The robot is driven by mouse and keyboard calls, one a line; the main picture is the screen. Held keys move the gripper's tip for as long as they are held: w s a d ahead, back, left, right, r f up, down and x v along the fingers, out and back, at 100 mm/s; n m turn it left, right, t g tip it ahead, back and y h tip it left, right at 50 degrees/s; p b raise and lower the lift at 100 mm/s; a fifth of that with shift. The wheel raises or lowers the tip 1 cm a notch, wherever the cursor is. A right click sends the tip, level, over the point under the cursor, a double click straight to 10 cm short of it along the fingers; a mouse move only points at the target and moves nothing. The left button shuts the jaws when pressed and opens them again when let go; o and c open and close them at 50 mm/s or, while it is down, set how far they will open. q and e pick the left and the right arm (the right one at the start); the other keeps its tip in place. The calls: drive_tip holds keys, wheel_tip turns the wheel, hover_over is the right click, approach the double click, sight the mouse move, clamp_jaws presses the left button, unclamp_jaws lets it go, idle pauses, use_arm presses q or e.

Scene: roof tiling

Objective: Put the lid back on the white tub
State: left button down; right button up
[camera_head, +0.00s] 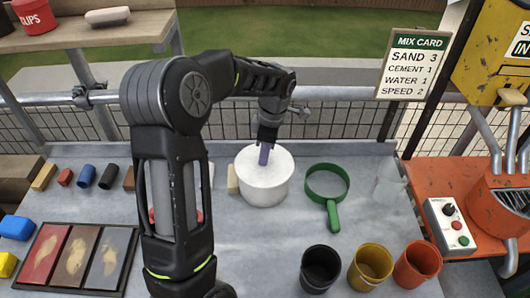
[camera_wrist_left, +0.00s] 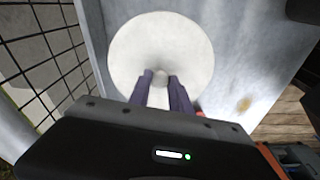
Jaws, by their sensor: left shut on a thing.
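The white tub (camera_head: 263,190) stands upright on the grey bench in the head view. Its white round lid (camera_head: 279,164) lies over its top; whether it is fully seated I cannot tell. In the left wrist view the lid (camera_wrist_left: 150,42) fills the upper middle as a pale disc with a small knob. My left gripper (camera_head: 264,154) reaches down over the tub. Its fingers (camera_wrist_left: 161,82) are shut on the lid's knob, one on each side. The tub's wall is hidden under the lid in the wrist view. My right gripper is not in view.
A green sieve (camera_head: 328,184) lies just right of the tub. Black (camera_head: 320,268), yellow (camera_head: 370,266) and orange (camera_head: 417,263) cups stand at the front right. A wooden block (camera_head: 233,180) is close on the tub's left. A wire fence runs behind the bench.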

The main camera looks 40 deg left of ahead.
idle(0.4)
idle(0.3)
use_arm(q)
drive_tip(key=c, duration=0.6)
unclamp_jaws()
drive_tip(key=shift+c, duration=0.2)
drive_tip(key=shift+r+p, duration=1.3)
drive_tip(key=shift+r, duration=1.1)
drive_tip(key=shift+r+p, duration=0.45)
drive_tip(key=shift+r, duration=0.65)
drive_tip(key=shift+c, duration=0.5)
clamp_jaws()
